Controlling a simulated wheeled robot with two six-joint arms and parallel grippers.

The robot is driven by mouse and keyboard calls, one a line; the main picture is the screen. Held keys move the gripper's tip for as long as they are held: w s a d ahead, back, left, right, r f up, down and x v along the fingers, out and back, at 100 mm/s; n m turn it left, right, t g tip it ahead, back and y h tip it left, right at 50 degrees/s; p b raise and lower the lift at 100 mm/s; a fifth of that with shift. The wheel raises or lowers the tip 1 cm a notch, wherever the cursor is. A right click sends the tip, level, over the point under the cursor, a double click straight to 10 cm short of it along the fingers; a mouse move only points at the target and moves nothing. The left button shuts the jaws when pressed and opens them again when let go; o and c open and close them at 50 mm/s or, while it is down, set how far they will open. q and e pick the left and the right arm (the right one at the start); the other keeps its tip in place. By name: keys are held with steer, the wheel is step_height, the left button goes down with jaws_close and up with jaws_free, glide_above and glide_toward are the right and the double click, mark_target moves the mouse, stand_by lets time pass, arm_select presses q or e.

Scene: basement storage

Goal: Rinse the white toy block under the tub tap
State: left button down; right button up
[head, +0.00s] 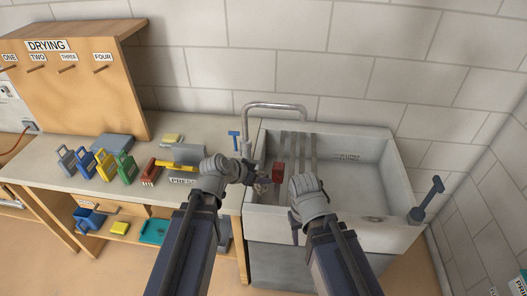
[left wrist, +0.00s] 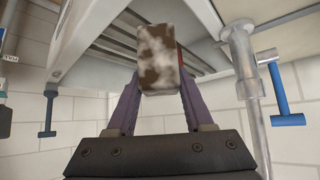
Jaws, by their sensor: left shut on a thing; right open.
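The white toy block (left wrist: 158,62), blotched with brown dirt, is held between the purple fingers of my left gripper (head: 261,183) in the left wrist view. In the head view that gripper is over the left side of the stone tub (head: 402,205), and the block is hard to make out there. The metal tap (head: 274,105) arches over the tub's back left; its post also shows in the left wrist view (left wrist: 243,70). I see no water running. My right gripper (head: 295,228) is open at the tub's front, its fingers partly hidden.
A blue handle (head: 234,135) is beside the tap and a dark one (head: 430,196) at the tub's right.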

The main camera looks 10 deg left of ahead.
arm_select(q)
step_height(320, 180, up, 7)
steer(key=w+d+m+p, duration=0.1)
steer(key=w+d+p, duration=0.2)
steer(key=p, duration=0.3)
steer(key=w+d+f+b, duration=0.2)
steer(key=w+d+b, duration=0.1)
steer(key=w+d, duration=0.5)
steer(key=shift+w+f+h, duration=0.3)
steer(key=shift+w+f, duration=0.1)
steer(key=shift+w, duration=1.05)
arm_select(e)
steer(key=shift+r, duration=2.1)
arm_select(q)
steer(key=shift+d, duration=0.15)
steer(key=s+a, duration=0.5)
steer(key=s, duration=0.1)
steer(key=shift+s, duration=0.2)
steer(key=p+v, duration=0.3)
steer(key=v, duration=0.3)
steer(key=shift+s+p, duration=0.3)
steer(key=shift+p, duration=0.1)
arm_select(e)
steer(key=shift+r, duration=2)
